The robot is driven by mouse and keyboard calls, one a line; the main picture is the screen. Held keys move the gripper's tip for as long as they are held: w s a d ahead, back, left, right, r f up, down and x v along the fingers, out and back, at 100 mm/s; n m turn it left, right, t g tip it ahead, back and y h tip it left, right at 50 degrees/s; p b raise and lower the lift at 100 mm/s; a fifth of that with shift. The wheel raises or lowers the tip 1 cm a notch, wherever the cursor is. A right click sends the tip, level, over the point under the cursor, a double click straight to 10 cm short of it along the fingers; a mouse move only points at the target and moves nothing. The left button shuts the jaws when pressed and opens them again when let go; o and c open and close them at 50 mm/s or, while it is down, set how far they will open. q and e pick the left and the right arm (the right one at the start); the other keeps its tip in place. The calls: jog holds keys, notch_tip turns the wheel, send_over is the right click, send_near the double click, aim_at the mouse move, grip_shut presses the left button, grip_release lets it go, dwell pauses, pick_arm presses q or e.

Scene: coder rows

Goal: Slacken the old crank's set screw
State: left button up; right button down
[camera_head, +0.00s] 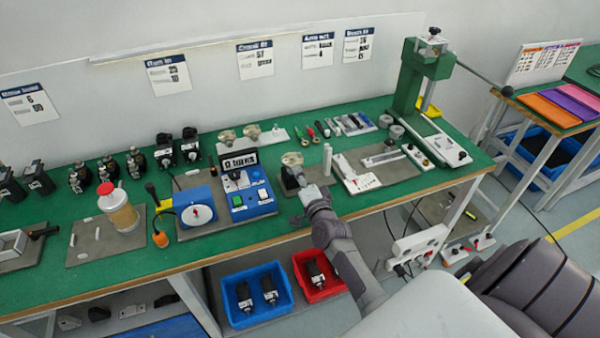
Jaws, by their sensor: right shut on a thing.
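My right gripper (305,184) reaches over the front edge of the green bench. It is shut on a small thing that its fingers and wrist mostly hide. Just beyond the fingertips is a dark block (287,178), with a round pale metal part (292,159) above it, which looks like a crank. Whether the gripper touches either is too small to tell. No set screw can be made out. Two similar metal parts, one (227,136) and another (252,132), lie farther back. My left gripper is not in view.
A blue tester (252,201) stands left of my gripper. A pale upright post (327,160) and a grey mat with parts (385,160) are to its right. A green press (408,80) stands at the back right. Blue (230,311) and red (326,293) bins sit below.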

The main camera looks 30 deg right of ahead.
jog(key=n+p, duration=0.2)
jog(key=n, duration=0.7)
jog(key=shift+r, duration=0.1)
jog(key=shift+n, duration=0.4)
jog(key=c, duration=1.2)
grip_release()
jog(key=shift+c, duration=0.2)
jog(key=shift+o, duration=1.2)
jog(key=shift+w, duration=0.15)
jog(key=shift+s, duration=0.2)
jog(key=v, duration=1.1)
jog(key=shift+s, duration=0.35)
